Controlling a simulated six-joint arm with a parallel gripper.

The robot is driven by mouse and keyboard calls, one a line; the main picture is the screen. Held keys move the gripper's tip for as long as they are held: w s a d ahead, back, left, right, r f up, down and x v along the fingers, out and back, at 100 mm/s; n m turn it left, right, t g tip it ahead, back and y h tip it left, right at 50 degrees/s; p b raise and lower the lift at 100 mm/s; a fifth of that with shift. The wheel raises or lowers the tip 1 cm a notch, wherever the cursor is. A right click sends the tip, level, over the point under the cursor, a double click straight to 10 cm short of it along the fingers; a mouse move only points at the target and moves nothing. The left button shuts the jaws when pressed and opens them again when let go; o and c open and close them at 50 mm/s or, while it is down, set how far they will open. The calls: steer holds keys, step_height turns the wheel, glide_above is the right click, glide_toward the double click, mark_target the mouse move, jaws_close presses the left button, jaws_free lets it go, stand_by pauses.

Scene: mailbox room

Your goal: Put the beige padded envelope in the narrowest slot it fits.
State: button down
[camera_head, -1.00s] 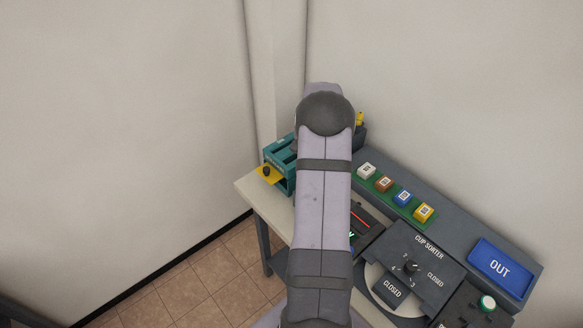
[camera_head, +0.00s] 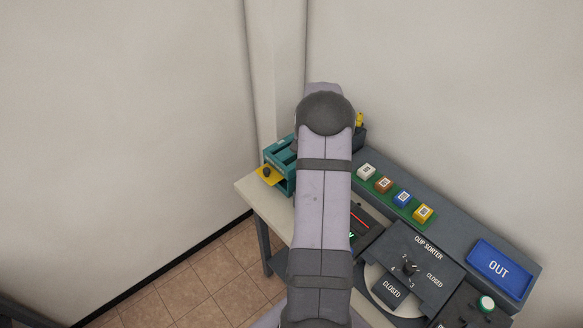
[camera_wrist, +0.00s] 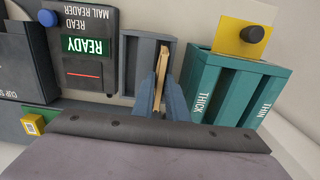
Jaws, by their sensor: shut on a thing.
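The beige padded envelope (camera_wrist: 161,66) is seen nearly edge-on in the wrist view, upright as a thin strip. My gripper (camera_wrist: 163,92) is shut on it, with a blue-grey finger on either side. The envelope is in front of or inside a grey open holder (camera_wrist: 132,52); I cannot tell whether it touches it. The teal slot box (camera_wrist: 197,75) stands just right of the gripper, with slots labelled THICK and THIN. It also shows in the head view (camera_head: 288,181). There my arm hides the gripper and the envelope.
A mail reader (camera_wrist: 88,80) with a green READY display stands left of the holder. A yellow plate with a black knob (camera_wrist: 254,34) is at the teal box.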

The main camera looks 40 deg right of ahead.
steer(key=shift+r+p, duration=1.45)
steer(key=shift+r, duration=0.6)
steer(key=w+a+r+n+p, duration=0.2)
steer(key=a+n, duration=0.3)
steer(key=a, duration=0.5)
steer(key=w+a+r+n+p, duration=0.1)
steer(key=w+a+r+n, duration=0.2)
steer(key=a, duration=0.8)
steer(key=s+a+r+n+p, duration=0.1)
steer(key=s+a+n, duration=0.3)
steer(key=a+n, duration=0.6)
steer(key=a+p, duration=0.1)
steer(key=a, duration=0.3)
steer(key=shift+r, duration=0.15)
